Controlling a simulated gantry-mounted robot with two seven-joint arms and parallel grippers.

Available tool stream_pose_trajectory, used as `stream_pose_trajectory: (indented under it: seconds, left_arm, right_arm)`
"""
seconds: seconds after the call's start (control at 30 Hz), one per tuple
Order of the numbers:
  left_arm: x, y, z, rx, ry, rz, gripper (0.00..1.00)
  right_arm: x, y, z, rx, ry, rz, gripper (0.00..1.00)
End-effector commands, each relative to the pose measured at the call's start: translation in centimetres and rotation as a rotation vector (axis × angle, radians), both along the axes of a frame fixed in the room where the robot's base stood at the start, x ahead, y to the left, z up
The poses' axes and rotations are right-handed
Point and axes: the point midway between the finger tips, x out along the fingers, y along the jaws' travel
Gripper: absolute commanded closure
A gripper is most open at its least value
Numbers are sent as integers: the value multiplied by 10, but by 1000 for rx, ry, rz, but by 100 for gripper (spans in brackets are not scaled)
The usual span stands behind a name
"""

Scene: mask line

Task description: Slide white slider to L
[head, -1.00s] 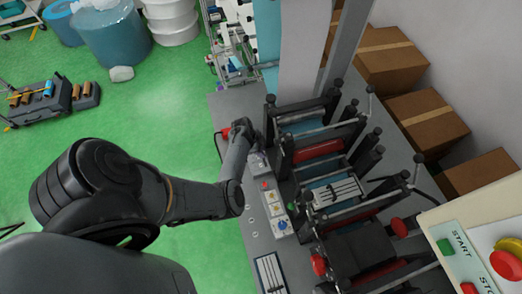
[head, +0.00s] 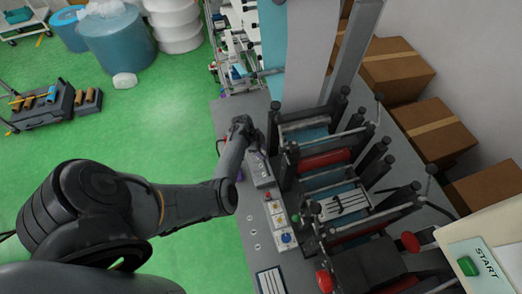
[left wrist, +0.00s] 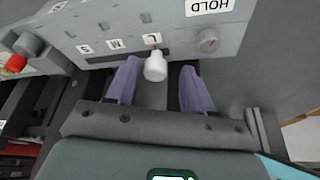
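The white slider (left wrist: 155,70) shows in the left wrist view as a rounded white knob at a dark slot. It stands at the slot end beside the L label (left wrist: 151,38); the M label (left wrist: 115,44) and S label (left wrist: 85,49) lie to its left. My left gripper (left wrist: 159,66) is open, with one purple finger on each side of the knob and a visible gap to both. In the head view my left arm reaches the grey control box (head: 262,172); the slider cannot be made out there. My right gripper is not in view.
A round grey dial (left wrist: 208,40) and a HOLD label (left wrist: 210,5) sit near the slider. A box with a red button (left wrist: 15,63) is at the left. In the head view, the machine's rollers and posts (head: 325,160) stand close right of my arm.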

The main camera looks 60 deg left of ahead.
Motion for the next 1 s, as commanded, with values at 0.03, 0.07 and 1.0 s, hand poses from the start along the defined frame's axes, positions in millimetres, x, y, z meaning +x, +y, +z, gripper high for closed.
stream_pose_trajectory:
  seconds: [0.03, 0.07, 1.0]
  left_arm:
    - [0, -1, 0, -1, 0, 0, 48]
    - [0, -1, 0, -1, 0, -1, 48]
    - [-30, 24, 94, -1, -1, 0, 48]
  right_arm:
    - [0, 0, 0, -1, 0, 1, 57]
    - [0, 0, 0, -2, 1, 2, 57]
    - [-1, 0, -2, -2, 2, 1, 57]
